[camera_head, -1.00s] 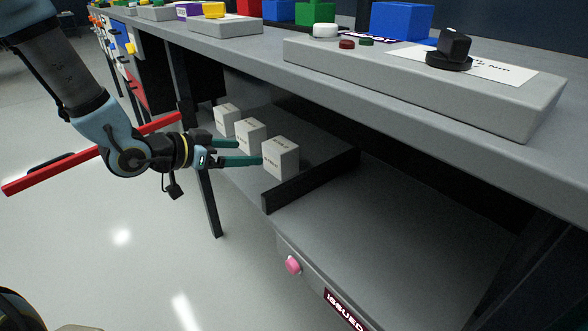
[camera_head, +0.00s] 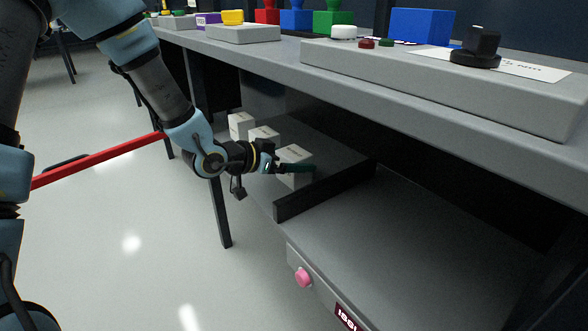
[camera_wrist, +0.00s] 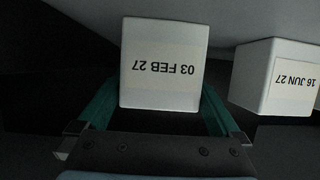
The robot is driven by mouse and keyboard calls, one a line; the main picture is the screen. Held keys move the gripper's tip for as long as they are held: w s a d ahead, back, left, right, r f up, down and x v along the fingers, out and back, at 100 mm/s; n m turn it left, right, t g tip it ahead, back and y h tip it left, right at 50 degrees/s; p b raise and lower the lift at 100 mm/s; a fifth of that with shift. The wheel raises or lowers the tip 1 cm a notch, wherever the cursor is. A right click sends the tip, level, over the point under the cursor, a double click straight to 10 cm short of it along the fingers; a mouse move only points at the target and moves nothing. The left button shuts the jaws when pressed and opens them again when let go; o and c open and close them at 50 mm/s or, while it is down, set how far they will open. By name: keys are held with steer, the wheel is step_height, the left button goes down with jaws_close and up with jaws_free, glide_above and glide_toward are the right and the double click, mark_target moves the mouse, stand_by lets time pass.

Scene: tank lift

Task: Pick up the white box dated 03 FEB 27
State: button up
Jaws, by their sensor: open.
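The white box dated 03 FEB 27 (camera_wrist: 164,62) is in the middle of the wrist view, its label upside down there. My gripper (camera_wrist: 160,115) is open, with one teal finger on each side of this box. I cannot tell whether the fingers touch it. In the head view the nearest white box (camera_head: 293,155) stands on the lower shelf, and my gripper (camera_head: 290,168) is at it, with a finger across its front. A white box dated 16 JUN 27 (camera_wrist: 275,78) stands to the right in the wrist view.
Two more white boxes (camera_head: 264,134) (camera_head: 240,124) stand in the row behind. A dark divider (camera_head: 325,190) edges the row, and the shelf (camera_head: 400,240) beyond it is bare. The workbench top (camera_head: 480,125) overhangs the boxes. A pink button (camera_head: 302,277) is on the shelf front.

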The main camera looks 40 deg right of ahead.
steer(key=shift+c, duration=0.4)
steer(key=c, duration=1)
